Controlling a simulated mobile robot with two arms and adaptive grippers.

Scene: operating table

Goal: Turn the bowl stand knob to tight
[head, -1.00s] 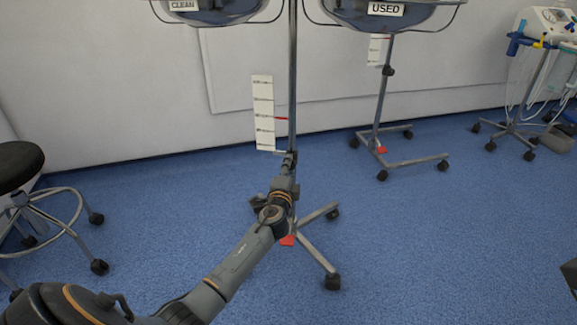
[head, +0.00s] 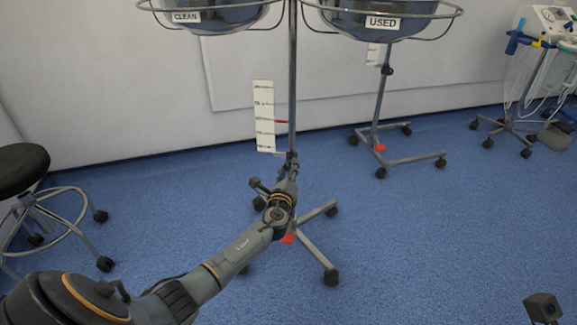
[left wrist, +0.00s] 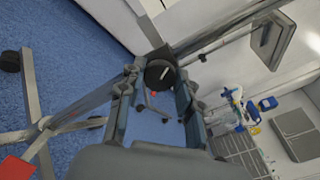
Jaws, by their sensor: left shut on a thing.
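The bowl stand's upright pole (head: 292,80) rises in the middle of the head view from a wheeled base (head: 318,252), with bowls at its top. My left gripper (head: 291,157) is at the pole, below the lower end of a white scale card. In the left wrist view the black knob (left wrist: 160,73) sits between the tips of my left gripper (left wrist: 158,82), which is shut on it. In the head view the knob is too small and covered to make out.
The white scale card (head: 264,117) has a red pointer beside the pole. A second stand (head: 378,100) is behind to the right. A black stool (head: 22,165) is at the left and a machine on wheels (head: 545,30) at the right.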

